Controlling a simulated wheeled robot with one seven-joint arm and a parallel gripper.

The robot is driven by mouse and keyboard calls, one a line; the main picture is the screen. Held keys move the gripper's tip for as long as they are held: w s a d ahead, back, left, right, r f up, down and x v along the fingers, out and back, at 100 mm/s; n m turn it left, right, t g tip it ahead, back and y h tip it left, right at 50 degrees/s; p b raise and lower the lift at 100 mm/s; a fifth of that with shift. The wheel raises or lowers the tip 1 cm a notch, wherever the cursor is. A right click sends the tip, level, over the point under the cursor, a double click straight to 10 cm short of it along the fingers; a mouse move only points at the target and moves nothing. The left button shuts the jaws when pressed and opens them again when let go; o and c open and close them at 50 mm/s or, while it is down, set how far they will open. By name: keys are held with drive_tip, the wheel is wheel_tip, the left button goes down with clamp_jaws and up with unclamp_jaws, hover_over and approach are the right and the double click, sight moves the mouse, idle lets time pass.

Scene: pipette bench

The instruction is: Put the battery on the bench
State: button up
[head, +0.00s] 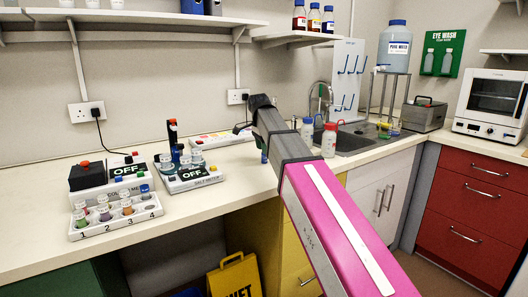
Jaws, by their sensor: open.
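I cannot pick out a battery for certain in the head view. The bench (225,180) is a long cream worktop along the wall. My pink and grey arm reaches across it from the lower right.
A colour meter (125,171) and a salt meter (190,180), both showing OFF, stand left of centre. A numbered rack (115,220) holds small vials in front. Bottles (329,140) stand by the sink (352,141). Bare bench lies before the salt meter.

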wheel_tip(320, 180, up, 10)
drive_tip(key=a, duration=0.1)
drive_tip(key=shift+s+r, duration=0.15)
drive_tip(key=shift+s, duration=0.1)
drive_tip(key=shift+a, duration=0.1)
